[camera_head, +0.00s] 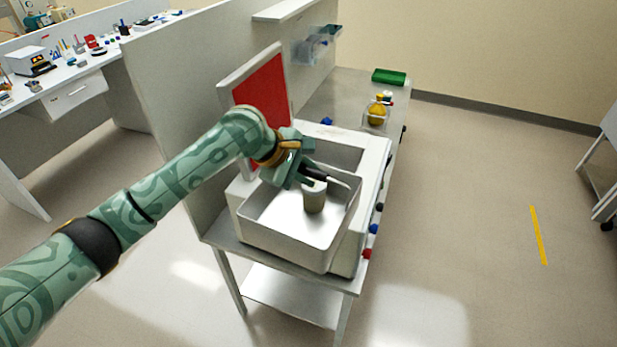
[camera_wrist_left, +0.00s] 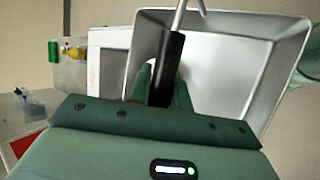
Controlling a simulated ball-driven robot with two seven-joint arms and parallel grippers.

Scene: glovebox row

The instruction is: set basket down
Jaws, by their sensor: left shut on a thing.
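The basket (camera_head: 278,240) is a grey metal tub with a flared rim. A short grey cylinder (camera_head: 314,196) stands inside it. The basket also shows in the left wrist view (camera_wrist_left: 265,30), with a black handle grip (camera_wrist_left: 168,62) and a pale metal rod running from it. My left gripper (camera_head: 312,178) is over the basket's far side, shut on the black handle. The basket is over the front of a white bench unit (camera_head: 372,180) with a raised red-faced lid (camera_head: 262,95). I cannot tell whether it touches the unit. My right gripper is out of view.
The unit stands on a grey bench (camera_head: 335,90) against a partition (camera_head: 180,70). A yellow flask (camera_head: 377,112) and a green tray (camera_head: 389,76) stand farther back. Coloured knobs line the unit's right side. The floor to the right is open.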

